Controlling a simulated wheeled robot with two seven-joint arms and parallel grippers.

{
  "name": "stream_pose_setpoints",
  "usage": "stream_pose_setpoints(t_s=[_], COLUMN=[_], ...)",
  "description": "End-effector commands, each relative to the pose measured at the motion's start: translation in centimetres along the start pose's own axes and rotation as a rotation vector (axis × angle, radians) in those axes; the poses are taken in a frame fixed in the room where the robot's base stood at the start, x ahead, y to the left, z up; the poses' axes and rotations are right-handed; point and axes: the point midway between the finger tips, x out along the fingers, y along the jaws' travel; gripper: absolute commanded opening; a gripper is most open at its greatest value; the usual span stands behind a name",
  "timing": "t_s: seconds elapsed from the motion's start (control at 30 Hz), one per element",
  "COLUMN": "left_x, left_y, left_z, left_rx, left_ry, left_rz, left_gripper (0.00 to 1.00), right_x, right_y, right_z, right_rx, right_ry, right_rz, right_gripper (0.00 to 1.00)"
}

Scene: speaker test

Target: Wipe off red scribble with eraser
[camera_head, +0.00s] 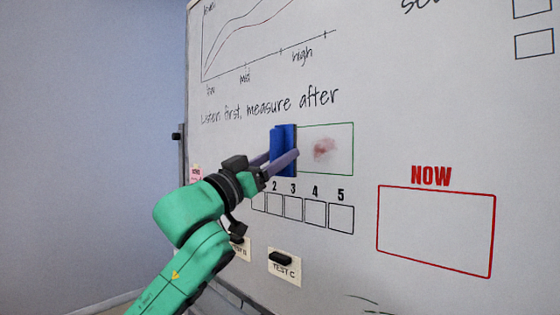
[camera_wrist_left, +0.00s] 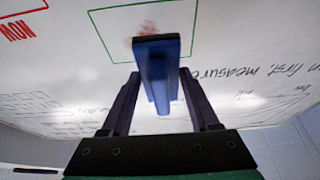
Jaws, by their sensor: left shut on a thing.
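The red scribble (camera_head: 324,149) is a faint, smeared reddish patch inside a green-outlined box (camera_head: 353,150) on the whiteboard. My left gripper (camera_head: 282,158) is shut on a blue eraser (camera_head: 283,138), held upright at the left part of the box, left of the patch. In the left wrist view the eraser (camera_wrist_left: 157,62) sits between the two fingers, and part of the red scribble (camera_wrist_left: 148,30) shows just beyond its far end. Whether the eraser touches the board is hard to tell. My right gripper is not in view.
The whiteboard (camera_head: 350,60) carries a drawn graph, handwriting, and a row of numbered boxes (camera_head: 315,213) below the green box. A red box marked NOW (camera_head: 436,230) is at the right. A dark item on a TEST C label (camera_head: 284,265) sits lower down.

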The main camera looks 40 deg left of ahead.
Motion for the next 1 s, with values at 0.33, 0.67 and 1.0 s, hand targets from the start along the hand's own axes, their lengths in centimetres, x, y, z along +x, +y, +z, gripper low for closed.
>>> stream_pose_setpoints(t_s=[0.33, 0.67, 1.0], left_x=[0.5, 4.7, 6.4], left_y=[-0.1, 0.0, 0.1], left_z=[0.0, 1.1, 2.6], left_rx=[-0.003, -0.004, -0.001], left_ry=[0.0, 0.001, 0.003], left_rz=[-0.001, 0.0, 0.0], left_gripper=[0.17, 0.17, 0.17], right_x=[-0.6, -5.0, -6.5], right_y=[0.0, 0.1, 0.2], right_z=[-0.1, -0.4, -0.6], right_rx=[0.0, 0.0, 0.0], right_ry=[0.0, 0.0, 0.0], right_rz=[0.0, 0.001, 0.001], right_gripper=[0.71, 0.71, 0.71])
